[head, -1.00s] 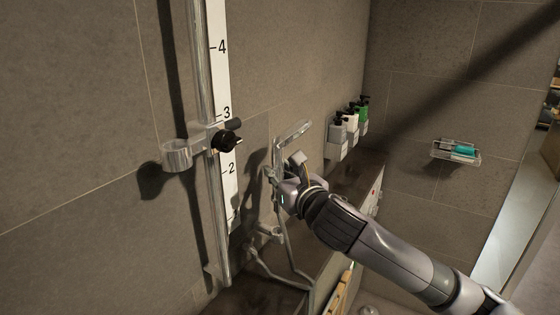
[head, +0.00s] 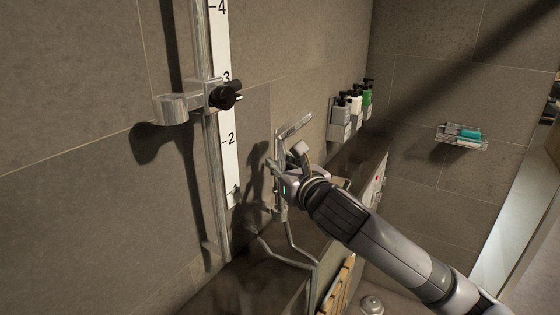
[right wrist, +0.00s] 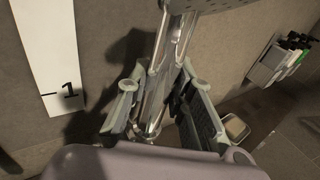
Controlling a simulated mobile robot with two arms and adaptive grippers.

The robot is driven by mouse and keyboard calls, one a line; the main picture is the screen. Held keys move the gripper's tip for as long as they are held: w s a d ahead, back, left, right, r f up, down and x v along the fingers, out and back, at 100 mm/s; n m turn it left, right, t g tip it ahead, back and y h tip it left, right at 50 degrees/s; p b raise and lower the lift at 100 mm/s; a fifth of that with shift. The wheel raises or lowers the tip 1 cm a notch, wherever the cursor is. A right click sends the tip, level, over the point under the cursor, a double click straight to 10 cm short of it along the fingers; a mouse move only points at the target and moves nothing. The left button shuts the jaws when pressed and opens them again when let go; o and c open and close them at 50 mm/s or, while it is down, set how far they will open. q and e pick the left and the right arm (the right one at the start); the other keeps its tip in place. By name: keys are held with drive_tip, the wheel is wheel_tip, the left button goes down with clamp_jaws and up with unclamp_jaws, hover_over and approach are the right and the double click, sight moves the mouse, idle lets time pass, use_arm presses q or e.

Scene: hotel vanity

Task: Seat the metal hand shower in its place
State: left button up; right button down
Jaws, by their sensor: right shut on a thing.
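The metal hand shower (head: 294,126) is upright in my right gripper (head: 276,178), its head at the top and its hose trailing below. In the right wrist view the shower's shiny handle (right wrist: 168,70) runs between the two fingers of my right gripper (right wrist: 163,95), which are shut on it. A metal ring-shaped holder (head: 173,108) with a black knob (head: 223,96) is clamped to the vertical rail (head: 204,160). The holder is empty. The hand shower is to the right of the holder and lower in the picture, apart from it. My left gripper is not in view.
A numbered white scale (head: 228,150) stands beside the rail on the tiled wall. Several pump bottles (head: 354,104) sit in wall racks at the back. A glass shelf (head: 462,143) with a teal item hangs on the right wall. A dark ledge (head: 350,165) runs beneath the bottles.

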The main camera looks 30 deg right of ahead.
drive_tip(key=shift+f+b, duration=1.45)
drive_tip(key=shift+f, duration=0.55)
drive_tip(key=shift+f, duration=0.25)
drive_tip(key=c, duration=1.3)
unclamp_jaws()
drive_tip(key=shift+f, duration=0.1)
drive_tip(key=shift+s, duration=0.15)
drive_tip(key=s, duration=0.7)
drive_tip(key=shift+s+a+r, duration=0.1)
drive_tip(key=shift+a+r, duration=0.15)
drive_tip(key=shift+r, duration=0.15)
